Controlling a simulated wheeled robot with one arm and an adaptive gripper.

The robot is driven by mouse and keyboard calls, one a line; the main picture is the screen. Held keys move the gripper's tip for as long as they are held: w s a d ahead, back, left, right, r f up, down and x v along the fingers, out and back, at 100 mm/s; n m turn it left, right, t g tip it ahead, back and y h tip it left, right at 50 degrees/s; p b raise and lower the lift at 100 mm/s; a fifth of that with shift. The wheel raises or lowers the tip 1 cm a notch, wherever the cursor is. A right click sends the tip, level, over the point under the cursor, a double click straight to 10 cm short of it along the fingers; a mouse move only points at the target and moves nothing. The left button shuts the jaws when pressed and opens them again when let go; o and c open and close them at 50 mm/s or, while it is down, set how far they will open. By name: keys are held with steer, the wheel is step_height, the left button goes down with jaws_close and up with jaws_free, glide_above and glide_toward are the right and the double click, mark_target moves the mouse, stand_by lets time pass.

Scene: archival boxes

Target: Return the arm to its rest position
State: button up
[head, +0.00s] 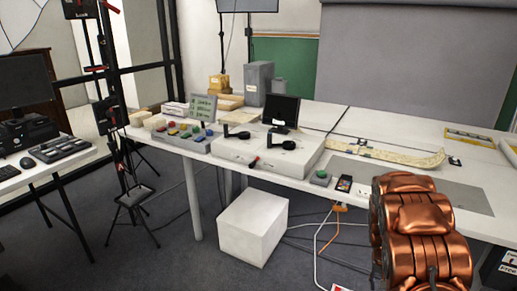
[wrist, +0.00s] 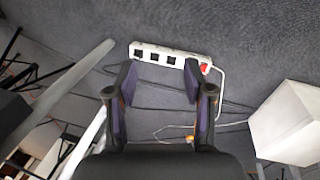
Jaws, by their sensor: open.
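My gripper (wrist: 160,82) shows in the wrist view with its two dark, purple-lined fingers spread apart and nothing between them. Beyond the fingertips is grey carpet with a white power strip (wrist: 160,56) and loose cables. In the head view, the copper-coloured links of my arm stand at the lower right, in front of the table (head: 305,183). The gripper itself cannot be made out in the head view.
A white box (head: 252,226) stands on the floor under the table's front edge; it also shows in the wrist view (wrist: 296,124). The table bears a button panel (head: 178,136), a control console (head: 265,152) and a grey archival box (head: 258,82). A tripod stand (head: 108,117) is at left.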

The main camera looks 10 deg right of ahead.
steer(key=s+a+r+n+p, duration=0.1)
steer(key=s+a+r+p, duration=0.3)
steer(key=r, duration=0.5)
steer(key=s+a+r+p, duration=0.1)
steer(key=s+a+r, duration=0.1)
steer(key=a+r, duration=0.6)
steer(key=s+a+r+n+p, duration=0.1)
steer(key=s+a+r+p, duration=0.2)
steer(key=r, duration=0.7)
steer(key=s+a+r+n+y+p, duration=0.1)
steer(key=s+a+r+p, duration=0.3)
steer(key=s+a+r, duration=0.4)
steer(key=s+a+r+n+y+p, duration=0.1)
steer(key=s+a+r+n+p, duration=0.1)
steer(key=s+a+r+p, duration=0.3)
steer(key=s+a+r, duration=0.3)
steer(key=s, duration=0.4)
steer(key=shift+s+a+r+n+g, duration=0.3)
steer(key=shift+s+a+r, duration=0.05)
steer(key=shift+s+r, duration=0.05)
